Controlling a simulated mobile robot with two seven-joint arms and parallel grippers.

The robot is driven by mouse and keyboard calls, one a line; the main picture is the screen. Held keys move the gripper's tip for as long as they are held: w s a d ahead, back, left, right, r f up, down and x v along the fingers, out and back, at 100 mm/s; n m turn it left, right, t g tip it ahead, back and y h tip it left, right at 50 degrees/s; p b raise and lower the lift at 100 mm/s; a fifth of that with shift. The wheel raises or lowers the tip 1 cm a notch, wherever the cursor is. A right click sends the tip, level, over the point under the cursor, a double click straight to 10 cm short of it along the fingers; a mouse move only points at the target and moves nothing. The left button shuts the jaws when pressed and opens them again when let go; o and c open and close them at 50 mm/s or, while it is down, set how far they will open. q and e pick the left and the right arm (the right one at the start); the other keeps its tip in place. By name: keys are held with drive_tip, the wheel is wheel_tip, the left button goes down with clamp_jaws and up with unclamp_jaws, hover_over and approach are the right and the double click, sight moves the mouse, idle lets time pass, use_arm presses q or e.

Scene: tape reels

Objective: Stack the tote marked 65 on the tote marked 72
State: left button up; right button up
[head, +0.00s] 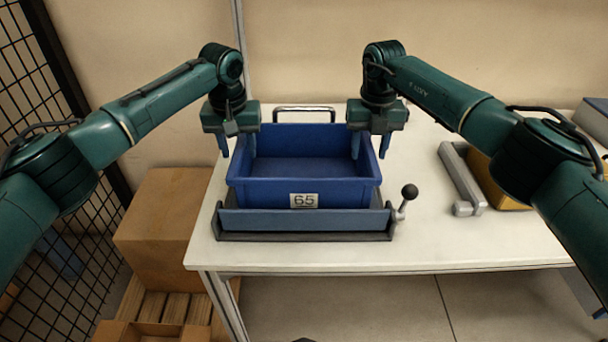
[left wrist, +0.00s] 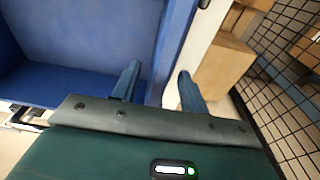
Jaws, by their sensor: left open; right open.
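The blue tote marked 65 (head: 305,185) is open-topped and looks empty inside. It sits upright in a low dark fixture (head: 305,236) on the white table, its label facing front. My left gripper (head: 238,156) is open at the tote's left rim. In the left wrist view, its fingers (left wrist: 159,88) stand apart, with the tote's blue wall (left wrist: 172,45) between them. My right gripper (head: 370,157) is open, its fingers to either side of the right rim. I see no label 72 in either view.
A lever with a black knob (head: 408,193) stands at the fixture's right. A grey bar (head: 461,180) and a yellow object (head: 489,183), partly hidden by my right arm, lie further right. A cardboard box (head: 160,230) and mesh fence (head: 85,215) are left of the table (head: 420,250).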

use_arm(q)
drive_tip(key=shift+f, duration=0.4)
use_arm(e)
drive_tip(key=shift+f, duration=0.45)
use_arm(q)
clamp_jaws()
use_arm(e)
clamp_jaws()
use_arm(q)
drive_tip(key=shift+w, duration=0.1)
use_arm(e)
drive_tip(key=shift+r, duration=0.1)
